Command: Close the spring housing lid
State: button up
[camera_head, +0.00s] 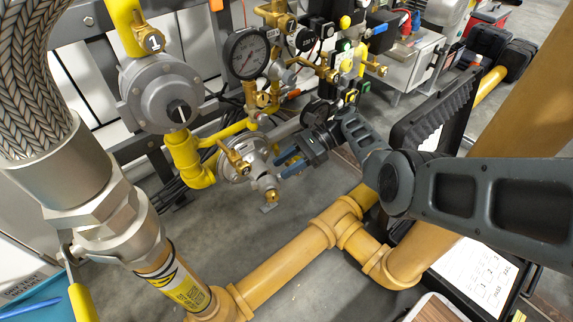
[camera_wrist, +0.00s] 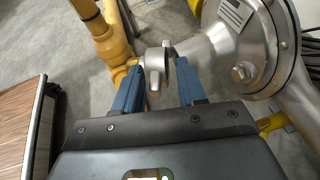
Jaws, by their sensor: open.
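The silver regulator (camera_head: 236,164) with a round body stands left of my gripper in the head view. It fills the upper right of the wrist view (camera_wrist: 240,45). A small silver lid-like piece (camera_wrist: 155,62) with a rounded tab sits at the end of its spring housing (camera_wrist: 205,48). I take this piece for the spring housing lid; whether it is open or shut I cannot tell. My gripper (camera_head: 279,164) is open, its two blue fingers pointing at the regulator. In the wrist view the fingers (camera_wrist: 158,80) stand on either side of the piece; contact is unclear.
A larger grey regulator (camera_head: 165,93) and a pressure gauge (camera_head: 246,54) stand behind. Yellow pipe (camera_head: 285,262) runs along the front, and a braided hose (camera_head: 40,80) fills the left. Brass valves (camera_head: 238,158) crowd the regulator. Grey floor (camera_head: 240,240) lies open below.

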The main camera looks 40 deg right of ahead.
jog(key=s+d+r+p, duration=0.7)
jog(key=d+r, duration=0.2)
jog(key=shift+s+r, duration=0.15)
jog(key=shift+s, duration=0.05)
jog(key=shift+c, duration=0.4)
